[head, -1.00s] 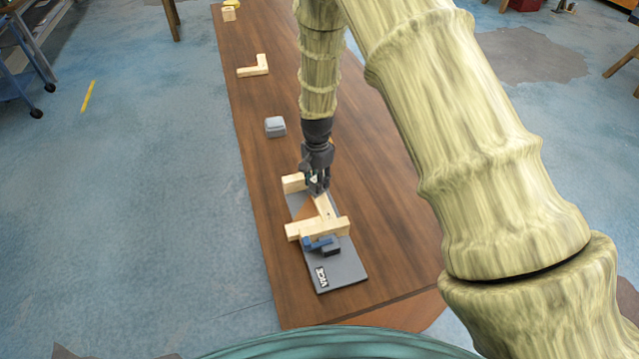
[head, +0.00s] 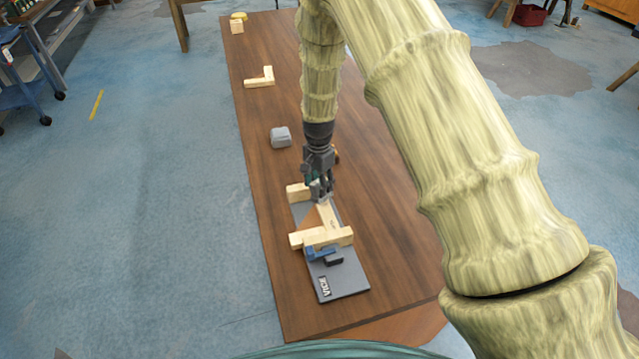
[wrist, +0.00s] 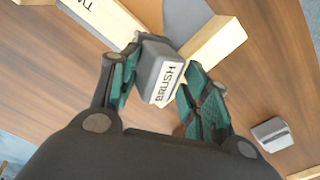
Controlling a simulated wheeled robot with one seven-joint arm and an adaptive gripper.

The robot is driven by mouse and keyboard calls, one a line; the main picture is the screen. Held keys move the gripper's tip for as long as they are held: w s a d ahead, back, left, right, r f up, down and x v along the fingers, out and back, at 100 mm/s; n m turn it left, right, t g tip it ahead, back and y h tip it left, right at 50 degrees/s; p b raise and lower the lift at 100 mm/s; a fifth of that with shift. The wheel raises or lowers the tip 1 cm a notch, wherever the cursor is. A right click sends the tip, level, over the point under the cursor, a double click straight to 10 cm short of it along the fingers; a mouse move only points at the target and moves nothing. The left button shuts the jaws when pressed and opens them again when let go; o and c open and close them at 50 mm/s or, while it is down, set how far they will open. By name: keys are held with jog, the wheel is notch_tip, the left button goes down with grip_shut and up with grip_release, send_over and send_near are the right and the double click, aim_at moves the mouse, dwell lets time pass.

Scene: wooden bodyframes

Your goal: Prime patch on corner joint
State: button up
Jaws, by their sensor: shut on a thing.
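My gripper (head: 321,193) hangs over the far end of a pale wooden frame. In the wrist view my gripper (wrist: 160,82) is shut on a grey block marked BRUSH (wrist: 164,76), between teal-lined fingers. The wooden frame (head: 327,212) has a long beam joining a near cross beam (head: 322,238) and a far piece (head: 297,192). A brown triangular area (head: 309,218) shows beside the long beam. The wrist view shows beams on both sides of the brush (wrist: 216,46). I cannot tell whether the brush touches the wood. No primer patch can be made out.
The frame lies on a grey plate marked VICE (head: 345,281), with a blue and dark clamp (head: 323,254) at the near beam. A grey lidded box (head: 281,137) stands behind, to the left. An L-shaped wooden piece (head: 260,80) lies farther back. The table's right side looks clear.

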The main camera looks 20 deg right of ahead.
jog(key=shift+d+r, duration=0.15)
jog(key=shift+c, duration=0.8)
jog(key=shift+s+f+p, duration=0.3)
jog(key=shift+s+p, duration=0.2)
jog(key=shift+s, duration=0.35)
grip_shut()
jog(key=shift+s, duration=0.7)
jog(key=shift+s+d+p, duration=0.1)
jog(key=shift+s+p, duration=0.65)
jog(key=shift+s, duration=1.9)
jog(key=shift+r+p, duration=1.9)
jog(key=shift+r, duration=1.1)
jog(key=shift+r, duration=0.1)
notch_tip(320, 180, up, 3)
jog(key=shift+f+p, duration=0.15)
jog(key=shift+p, duration=0.85)
